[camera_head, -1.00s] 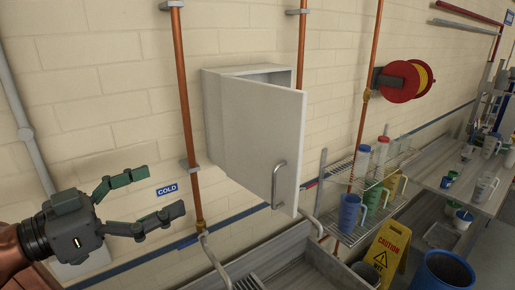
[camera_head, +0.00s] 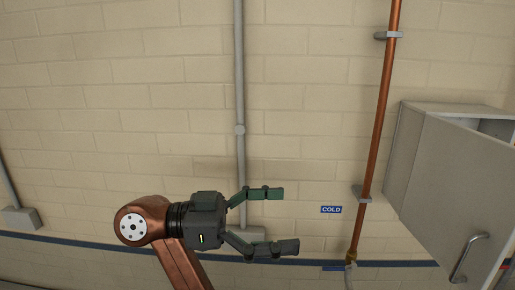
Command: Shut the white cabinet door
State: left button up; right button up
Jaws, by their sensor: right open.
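The white cabinet (camera_head: 407,152) hangs on the wall at the right edge of the head view. Its door (camera_head: 455,185) stands partly open, with a dark gap showing at the upper right. A metal bar handle (camera_head: 468,258) is low on the door. The door's right side is cut off by the picture edge. My right gripper (camera_head: 288,220) is left of the cabinet, apart from it, with its two fingers spread and empty, pointing right. My left gripper is out of view.
A copper pipe (camera_head: 380,110) runs down the wall between my right gripper and the cabinet. A blue COLD label (camera_head: 331,209) is beside it. A grey conduit (camera_head: 240,90) runs behind the gripper.

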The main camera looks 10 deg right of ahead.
aim_at(459, 204)
jog(key=k, duration=2)
